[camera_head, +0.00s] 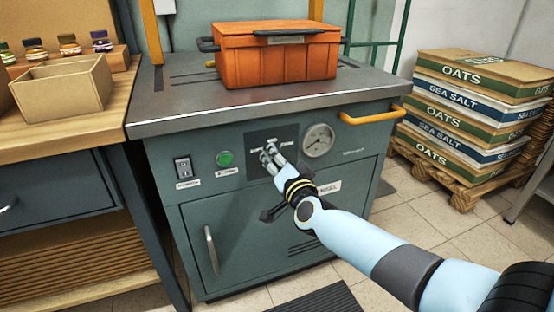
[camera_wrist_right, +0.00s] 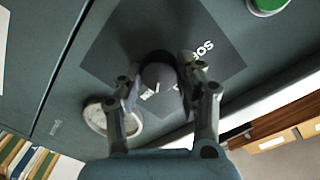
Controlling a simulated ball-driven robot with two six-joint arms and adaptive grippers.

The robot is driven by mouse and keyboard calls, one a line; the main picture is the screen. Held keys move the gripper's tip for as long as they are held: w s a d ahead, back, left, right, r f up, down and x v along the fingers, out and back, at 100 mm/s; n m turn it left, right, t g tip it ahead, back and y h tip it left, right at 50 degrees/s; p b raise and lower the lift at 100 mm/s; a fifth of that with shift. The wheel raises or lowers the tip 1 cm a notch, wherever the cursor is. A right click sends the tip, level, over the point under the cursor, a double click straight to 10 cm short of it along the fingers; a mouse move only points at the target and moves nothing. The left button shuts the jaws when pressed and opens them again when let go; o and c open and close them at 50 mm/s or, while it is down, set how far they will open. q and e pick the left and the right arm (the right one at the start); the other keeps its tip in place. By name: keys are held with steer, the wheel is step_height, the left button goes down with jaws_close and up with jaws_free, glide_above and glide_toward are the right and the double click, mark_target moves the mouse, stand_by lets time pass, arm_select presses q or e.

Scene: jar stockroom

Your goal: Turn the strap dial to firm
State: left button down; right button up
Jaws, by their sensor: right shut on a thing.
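The strap dial is a dark round knob (camera_wrist_right: 157,76) on a dark square plate, seen in the wrist view between my right gripper's fingers. In the head view the plate (camera_head: 288,134) shows on the front of the grey-green machine, and the fingers hide the knob. My right gripper (camera_head: 270,153) is shut on the knob, one finger on each side; it also shows in the wrist view (camera_wrist_right: 158,84). White lettering on the plate is partly covered, and I cannot tell which mark the dial points to. My left gripper is not in view.
A round gauge (camera_head: 318,140) sits right of the plate, a green button (camera_head: 225,159) and a switch (camera_head: 183,169) left of it. A yellow handle (camera_head: 372,115) sticks out at the upper right. An orange case (camera_head: 275,60) stands on the machine top. Stacked sacks (camera_head: 480,105) stand at right.

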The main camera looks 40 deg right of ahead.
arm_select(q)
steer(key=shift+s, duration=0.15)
arm_select(e)
steer(key=shift+m, duration=0.5)
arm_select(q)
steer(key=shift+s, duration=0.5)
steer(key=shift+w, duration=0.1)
arm_select(e)
steer(key=o, duration=1.1)
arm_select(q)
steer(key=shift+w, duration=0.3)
arm_select(e)
steer(key=shift+o, duration=0.2)
steer(key=v, duration=1.2)
